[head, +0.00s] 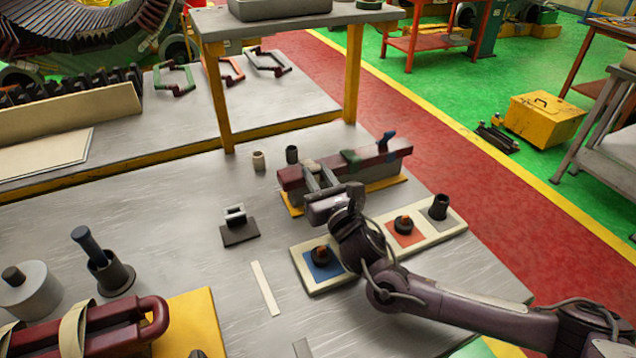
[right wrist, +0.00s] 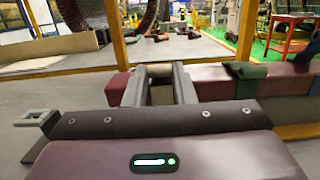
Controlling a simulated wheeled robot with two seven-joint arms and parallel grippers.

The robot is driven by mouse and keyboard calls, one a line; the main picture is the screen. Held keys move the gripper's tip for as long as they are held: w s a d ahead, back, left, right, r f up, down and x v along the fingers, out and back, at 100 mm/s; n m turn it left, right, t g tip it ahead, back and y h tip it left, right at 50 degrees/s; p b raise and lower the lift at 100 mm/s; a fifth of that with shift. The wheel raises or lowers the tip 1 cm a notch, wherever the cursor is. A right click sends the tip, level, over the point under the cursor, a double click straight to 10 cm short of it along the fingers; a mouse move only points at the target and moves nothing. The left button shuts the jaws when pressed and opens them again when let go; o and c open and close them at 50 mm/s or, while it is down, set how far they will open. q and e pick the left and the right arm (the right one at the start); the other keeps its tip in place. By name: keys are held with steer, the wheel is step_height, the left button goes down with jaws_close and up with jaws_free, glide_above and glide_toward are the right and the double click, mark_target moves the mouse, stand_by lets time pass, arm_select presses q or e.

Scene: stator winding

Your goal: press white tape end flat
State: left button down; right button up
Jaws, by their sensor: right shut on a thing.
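A dark red bar (head: 292,176) with a green band (head: 350,158) and a blue band (head: 387,141) lies on a stand at the middle of the table. My right gripper (head: 318,176) is over the left part of the bar, its fingers shut on it. The bar (right wrist: 225,82) and the fingers (right wrist: 160,82) also show in the right wrist view. A pale flat strip (head: 265,288) lies apart on the table. My left gripper is not in view.
A pale tray (head: 303,284) with blue and orange squares and dark knobs lies in front of the bar, under my right arm. A small dark holder (head: 238,228) stands left of the bar. Dark red coils (head: 85,335) lie at the front left. The table between is mostly clear.

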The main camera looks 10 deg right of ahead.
steer(key=o, duration=1)
steer(key=p+v, duration=0.3)
steer(key=v, duration=0.4)
steer(key=shift+s+d+f, duration=0.1)
steer(key=shift+s, duration=0.3)
